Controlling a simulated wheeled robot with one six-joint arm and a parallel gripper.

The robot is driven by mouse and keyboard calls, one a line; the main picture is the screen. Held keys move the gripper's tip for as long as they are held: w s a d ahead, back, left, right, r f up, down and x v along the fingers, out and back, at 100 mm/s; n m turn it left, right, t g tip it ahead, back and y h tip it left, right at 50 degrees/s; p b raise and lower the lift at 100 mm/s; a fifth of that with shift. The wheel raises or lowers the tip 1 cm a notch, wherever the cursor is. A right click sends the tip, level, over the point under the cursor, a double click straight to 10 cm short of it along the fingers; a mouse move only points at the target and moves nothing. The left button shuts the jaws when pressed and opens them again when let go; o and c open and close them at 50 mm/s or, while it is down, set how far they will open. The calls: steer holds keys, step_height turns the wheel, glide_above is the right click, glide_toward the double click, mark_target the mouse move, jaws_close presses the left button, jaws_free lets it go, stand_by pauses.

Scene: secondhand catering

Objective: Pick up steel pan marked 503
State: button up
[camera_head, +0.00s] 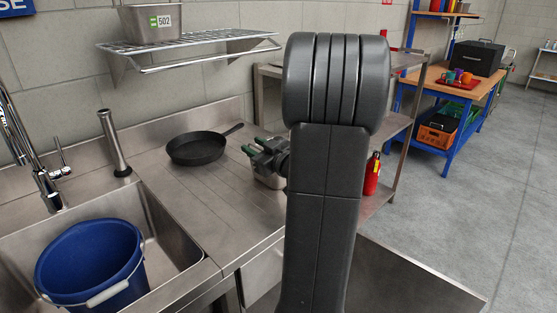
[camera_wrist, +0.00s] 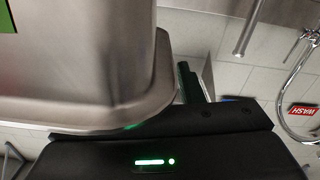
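A steel pan (camera_head: 269,179) is on or just above the counter's right part, partly hidden by my arm; no number on it is readable in the head view. My gripper (camera_head: 254,149) is at the top of this pan, its green-padded fingers pointing left. In the wrist view, a steel pan wall (camera_wrist: 75,65) fills the left side very close up, with a green label corner at the edge. The fingers (camera_wrist: 194,82) show just right of its rim. Whether they grip the rim is unclear. Another steel pan (camera_head: 152,23), marked 502, stands on the wall shelf.
A black frying pan (camera_head: 196,149) lies on the counter left of my gripper. A sink with a blue bucket (camera_head: 90,262) is at left, beside a tap and a steel cylinder (camera_head: 114,143). The wire shelf (camera_head: 190,47) overhangs the counter. A red extinguisher (camera_head: 372,174) is at right.

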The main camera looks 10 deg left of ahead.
jaws_close()
steer(key=shift+r, duration=0.25)
